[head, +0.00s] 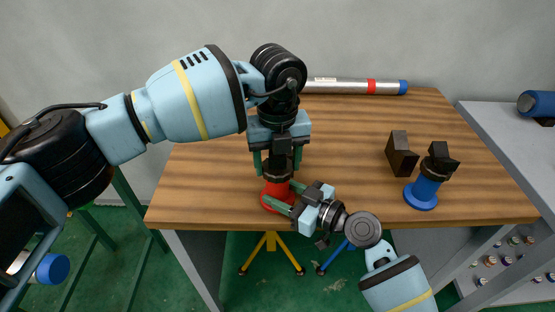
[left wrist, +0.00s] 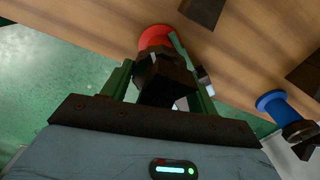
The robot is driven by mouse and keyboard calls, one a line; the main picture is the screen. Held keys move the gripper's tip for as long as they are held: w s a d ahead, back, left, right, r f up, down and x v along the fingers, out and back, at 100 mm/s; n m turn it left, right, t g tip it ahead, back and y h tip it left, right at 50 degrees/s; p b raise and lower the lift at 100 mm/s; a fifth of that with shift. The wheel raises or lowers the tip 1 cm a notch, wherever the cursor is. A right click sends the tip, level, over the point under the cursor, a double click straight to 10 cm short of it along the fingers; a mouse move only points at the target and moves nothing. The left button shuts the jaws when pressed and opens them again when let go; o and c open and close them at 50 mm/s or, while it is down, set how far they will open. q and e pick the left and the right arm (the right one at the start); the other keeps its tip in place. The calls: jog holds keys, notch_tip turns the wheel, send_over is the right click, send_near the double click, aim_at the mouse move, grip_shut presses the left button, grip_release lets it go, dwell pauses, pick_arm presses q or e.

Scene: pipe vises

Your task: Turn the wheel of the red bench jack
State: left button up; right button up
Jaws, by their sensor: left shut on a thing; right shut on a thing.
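The red bench jack (head: 276,188) stands near the front edge of the wooden table, with a round red base and a dark top. My left gripper (head: 277,163) comes down from above, its green fingers on either side of the dark top, shut on it. In the left wrist view the dark top (left wrist: 165,78) sits between the fingers and the red body (left wrist: 154,38) shows beyond. My right gripper (head: 283,197) reaches in low from the right, its fingers around the red lower body, shut on it. The wheel cannot be clearly told apart behind the grippers.
A blue jack (head: 424,188) with a dark top stands to the right, with a dark block (head: 401,154) behind it. A silver pipe (head: 350,87) with red and blue bands lies along the table's back. The wooden table (head: 210,190) is clear at left.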

pick_arm(q)
jog(key=shift+n, duration=1.9)
jog(key=o, duration=1)
notch_tip(320, 180, up, 12)
jog(key=shift+r, duration=0.1)
